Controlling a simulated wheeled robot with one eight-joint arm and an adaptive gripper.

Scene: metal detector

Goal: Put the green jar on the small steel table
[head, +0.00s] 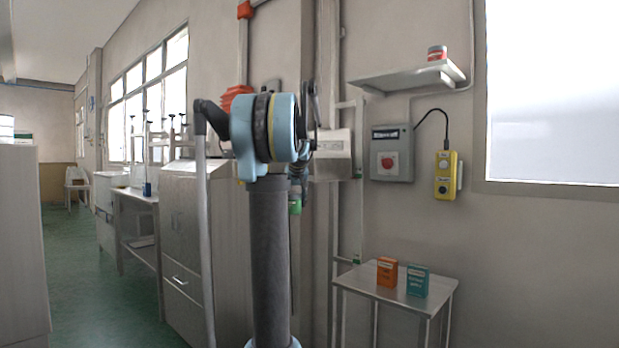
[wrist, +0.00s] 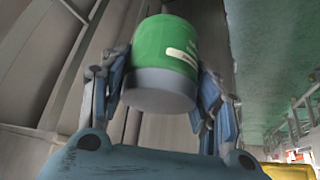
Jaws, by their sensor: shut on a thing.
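The green jar (wrist: 165,50) is between the fingers of my gripper (wrist: 163,90) in the wrist view. The jar has a grey end toward the camera and a pale label on its side. My gripper is shut on it. In the head view a small part of the green jar (head: 295,206) shows beside my arm, which hides most of my gripper. The small steel table (head: 385,294) stands against the wall at the lower right. The jar is held in the air, to the left of the table in the picture and apart from it.
An orange box (head: 387,272) and a teal box (head: 417,281) stand on the table top. Bare table top shows in front of and beside them. A wall shelf (head: 408,76), a grey switch box (head: 391,153) and a yellow control box (head: 446,175) are above. Grey cabinets (head: 183,230) stand left.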

